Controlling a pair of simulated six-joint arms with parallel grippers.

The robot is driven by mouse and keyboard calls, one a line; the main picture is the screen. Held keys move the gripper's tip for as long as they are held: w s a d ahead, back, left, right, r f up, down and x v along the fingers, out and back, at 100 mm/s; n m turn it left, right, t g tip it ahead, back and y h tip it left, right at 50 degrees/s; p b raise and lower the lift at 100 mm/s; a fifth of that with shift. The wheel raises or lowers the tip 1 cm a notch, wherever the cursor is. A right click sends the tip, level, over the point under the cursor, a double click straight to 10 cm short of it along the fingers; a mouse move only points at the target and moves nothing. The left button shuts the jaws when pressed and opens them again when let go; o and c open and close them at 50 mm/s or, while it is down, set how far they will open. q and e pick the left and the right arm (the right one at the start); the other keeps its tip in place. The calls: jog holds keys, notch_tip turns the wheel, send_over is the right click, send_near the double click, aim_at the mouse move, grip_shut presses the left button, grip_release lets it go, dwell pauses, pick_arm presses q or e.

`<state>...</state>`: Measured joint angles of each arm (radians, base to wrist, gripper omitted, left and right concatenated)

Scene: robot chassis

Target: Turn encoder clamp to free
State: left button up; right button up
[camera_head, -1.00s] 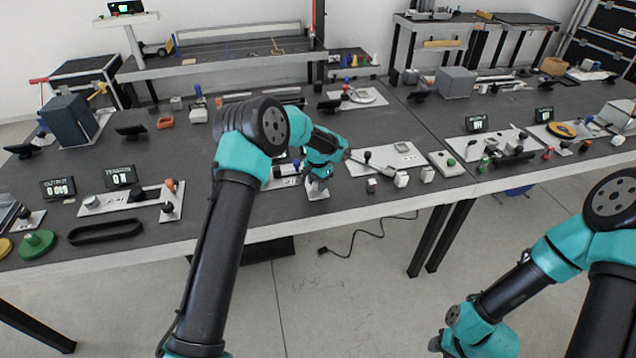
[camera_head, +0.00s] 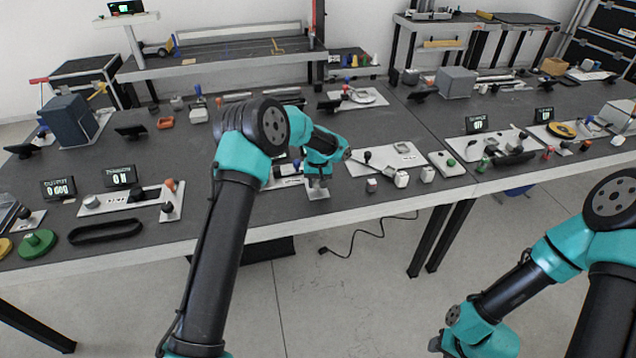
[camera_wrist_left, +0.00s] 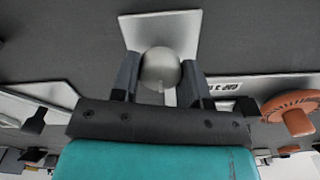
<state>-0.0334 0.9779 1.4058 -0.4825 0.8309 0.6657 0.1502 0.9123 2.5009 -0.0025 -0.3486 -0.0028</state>
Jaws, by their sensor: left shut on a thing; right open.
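In the left wrist view, a smooth grey round knob (camera_wrist_left: 160,68) stands on a pale plate (camera_wrist_left: 184,28). I take it to be the encoder clamp, but no label on it is readable. My left gripper (camera_wrist_left: 159,80) has one dark finger on each side of the knob and is shut on it. In the head view, my left gripper (camera_head: 318,182) is low over the small pale plate (camera_head: 317,194) near the table's front edge. It hides the knob there. My right arm is at the lower right, away from the table, with its fingers out of view.
Left are a green disc (camera_head: 37,243), a black belt loop (camera_head: 105,232) and two readouts, one showing 0 deg (camera_head: 59,188). Right of the gripper are a pale panel (camera_head: 385,159) and small white cubes (camera_head: 401,179). An orange knob (camera_wrist_left: 291,107) is close by in the wrist view.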

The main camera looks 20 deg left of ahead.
dwell(0.4)
pick_arm(q)
jog(key=o, duration=0.9)
jog(key=shift+o, duration=0.2)
jog(key=shift+r, duration=0.15)
notch_tip(320, 180, up, 17)
